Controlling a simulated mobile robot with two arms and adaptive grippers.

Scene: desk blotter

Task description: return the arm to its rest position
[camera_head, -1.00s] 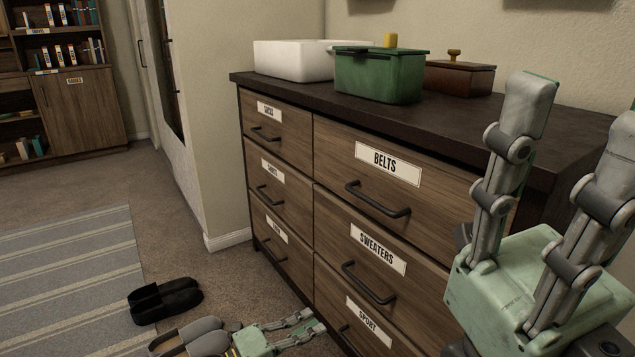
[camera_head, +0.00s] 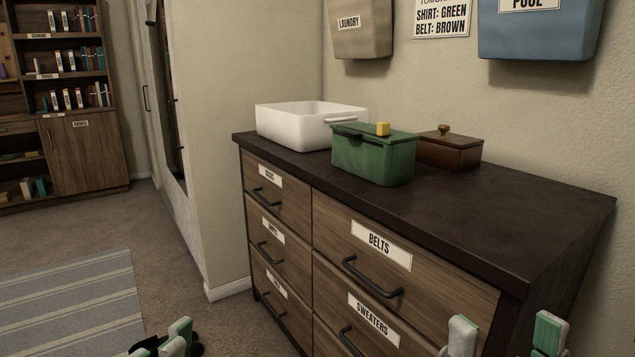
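My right gripper (camera_head: 505,335) shows at the bottom right, in front of the dresser. Only its two pale green fingertips are in the picture; they stand upright and wide apart, with nothing between them. My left gripper (camera_head: 165,342) shows at the bottom left, over the floor near the rug. Only its green and dark tips show, and the gap between them is unclear. Most of both arms is below the picture.
The wooden dresser (camera_head: 415,308) has its visible drawers shut. On its top are a white bin (camera_head: 290,128), a green lidded box (camera_head: 385,160) and a brown lidded box (camera_head: 452,151). The dresser top's right part is clear. A striped rug (camera_head: 70,305) lies at left.

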